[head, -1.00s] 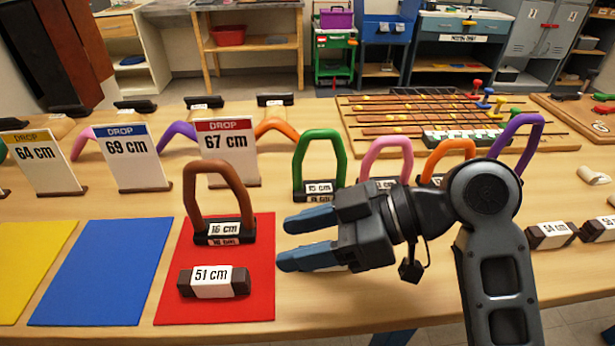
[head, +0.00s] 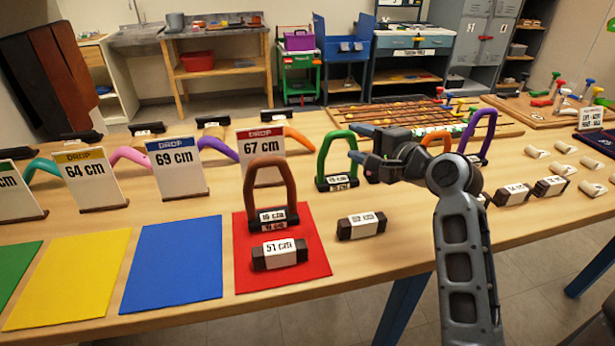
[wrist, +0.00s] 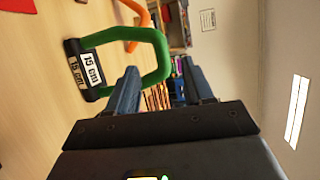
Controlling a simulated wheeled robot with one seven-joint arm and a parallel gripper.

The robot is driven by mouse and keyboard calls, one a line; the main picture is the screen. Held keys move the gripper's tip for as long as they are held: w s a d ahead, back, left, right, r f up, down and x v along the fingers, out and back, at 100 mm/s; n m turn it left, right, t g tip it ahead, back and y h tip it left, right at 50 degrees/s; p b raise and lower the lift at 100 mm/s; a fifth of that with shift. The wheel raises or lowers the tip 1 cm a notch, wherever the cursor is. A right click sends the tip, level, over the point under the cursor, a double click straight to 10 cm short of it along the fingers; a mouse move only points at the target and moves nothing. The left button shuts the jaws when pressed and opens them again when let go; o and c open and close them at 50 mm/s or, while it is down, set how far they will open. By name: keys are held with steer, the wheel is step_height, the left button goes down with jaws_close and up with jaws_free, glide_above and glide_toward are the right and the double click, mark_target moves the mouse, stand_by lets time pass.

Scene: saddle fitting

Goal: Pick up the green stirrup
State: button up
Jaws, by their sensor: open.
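The green stirrup (head: 322,160) stands upright on its dark base, which has a 15 cm label, beyond the brown stirrup and to its right. My gripper (head: 354,143) is open and empty, with its fingers pointing left at the height of the green arch's upper part. In the wrist view the green stirrup (wrist: 125,37) appears lying sideways. The end of its arch shows in the gap between the open fingers of my gripper (wrist: 158,68), and the left finger covers part of one leg. I cannot tell whether the fingers touch it.
A brown stirrup (head: 255,180) and a 51 cm block (head: 280,254) sit on the red mat (head: 312,268). Another block (head: 361,226) lies right of the mat. Orange (head: 437,138) and purple (head: 487,124) stirrups stand near my arm. Drop signs (head: 179,168) stand at left.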

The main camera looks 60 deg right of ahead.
mark_target(346, 136)
steer(key=x, duration=0.2)
steer(key=shift+w+d, duration=0.1)
steer(key=shift+w, duration=0.2)
steer(key=shift+p+x, duration=0.5)
steer(key=shift+x, duration=2.05)
steer(key=shift+s+d, duration=0.1)
steer(key=shift+d, duration=0.05)
jaws_close()
